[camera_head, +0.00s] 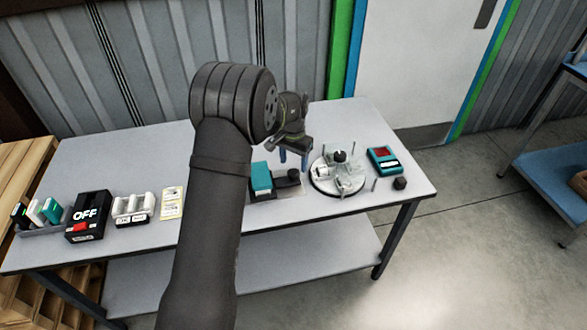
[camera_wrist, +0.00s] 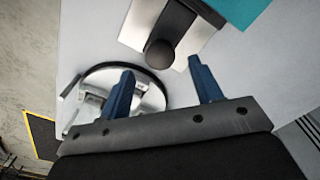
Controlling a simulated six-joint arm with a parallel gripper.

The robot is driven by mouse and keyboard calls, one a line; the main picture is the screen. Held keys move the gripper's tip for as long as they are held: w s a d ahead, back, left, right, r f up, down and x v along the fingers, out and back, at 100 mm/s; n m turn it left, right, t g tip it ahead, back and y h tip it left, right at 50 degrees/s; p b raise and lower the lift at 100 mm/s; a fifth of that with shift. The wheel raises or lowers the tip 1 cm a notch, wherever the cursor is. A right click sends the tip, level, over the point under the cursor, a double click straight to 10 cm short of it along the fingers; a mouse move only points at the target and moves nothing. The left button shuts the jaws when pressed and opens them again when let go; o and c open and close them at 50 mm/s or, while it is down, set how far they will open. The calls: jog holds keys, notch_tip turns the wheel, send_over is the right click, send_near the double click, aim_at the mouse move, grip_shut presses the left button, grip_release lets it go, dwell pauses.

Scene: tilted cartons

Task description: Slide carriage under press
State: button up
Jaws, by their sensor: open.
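A teal block (camera_head: 261,177) stands on a dark base on the table and looks like the press. Beside it on the right, a dark slide with a round black knob (camera_head: 293,175) looks like the carriage; whether any of it is under the block cannot be told. In the wrist view, the knob (camera_wrist: 160,54) sits at the end of a dark strip over a pale plate, with the teal part (camera_wrist: 247,12) at the upper right. My gripper (camera_head: 294,157) is open and empty, above and behind the knob. Its blue fingers (camera_wrist: 164,78) show either side below the knob.
A round clear-and-metal fixture (camera_head: 340,187) with thin posts stands close on the right. Beyond it are a teal device with a red screen (camera_head: 383,159) and a small black knob (camera_head: 400,183). A black OFF box (camera_head: 88,229) and white items stand at the left.

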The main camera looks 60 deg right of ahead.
aim_at(294, 172)
jog(key=shift+f, duration=1.85)
